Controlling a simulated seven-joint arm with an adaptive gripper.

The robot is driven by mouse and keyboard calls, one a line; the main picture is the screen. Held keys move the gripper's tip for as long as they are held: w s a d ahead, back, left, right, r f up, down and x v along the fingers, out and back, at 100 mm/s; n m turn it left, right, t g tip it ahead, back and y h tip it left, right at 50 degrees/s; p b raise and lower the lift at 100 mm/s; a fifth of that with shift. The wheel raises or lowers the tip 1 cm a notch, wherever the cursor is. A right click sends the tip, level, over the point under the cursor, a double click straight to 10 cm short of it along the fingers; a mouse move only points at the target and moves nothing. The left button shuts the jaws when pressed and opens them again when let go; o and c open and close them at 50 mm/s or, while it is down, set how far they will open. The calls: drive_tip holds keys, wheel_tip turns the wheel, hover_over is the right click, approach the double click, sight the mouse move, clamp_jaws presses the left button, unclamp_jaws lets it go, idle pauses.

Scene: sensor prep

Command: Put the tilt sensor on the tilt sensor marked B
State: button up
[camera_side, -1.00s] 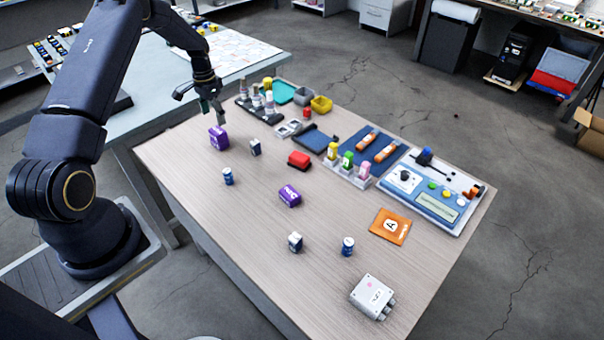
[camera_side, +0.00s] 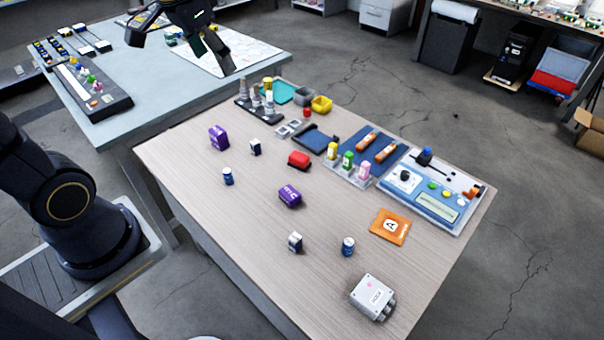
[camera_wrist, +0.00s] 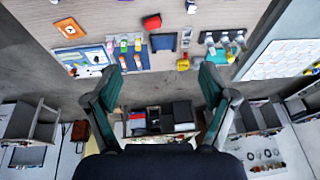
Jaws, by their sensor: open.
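I cannot tell for sure which object is the tilt sensor, and I read no B on anything. Small candidates on the wood table are two purple boxes (camera_side: 219,138) (camera_side: 290,196), two blue cylinders (camera_side: 228,176) (camera_side: 348,246) and two small white-and-dark boxes (camera_side: 255,147) (camera_side: 295,241). An orange card marked A (camera_side: 390,226) lies flat near the right side; it also shows in the wrist view (camera_wrist: 70,28). My gripper (camera_side: 182,42) is high at the top left, above the far table, away from these objects. In the wrist view its fingers (camera_wrist: 163,80) are spread and empty.
A grey box (camera_side: 372,297) stands at the front corner. A red block (camera_side: 299,159), a blue mat with orange parts (camera_side: 384,165), a vial rack (camera_side: 346,171) and a control panel (camera_side: 436,192) line the far side. The wood table's left front is mostly clear.

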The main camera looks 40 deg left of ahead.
drive_tip(key=s+d+t, duration=0.1)
drive_tip(key=s+d, duration=0.2)
drive_tip(key=s, duration=0.2)
drive_tip(key=s+d+f, duration=0.1)
drive_tip(key=s+d, duration=0.2)
drive_tip(key=s, duration=0.3)
drive_tip(key=shift+s+d+t+h, duration=0.25)
drive_tip(key=shift+d+t+h, duration=0.15)
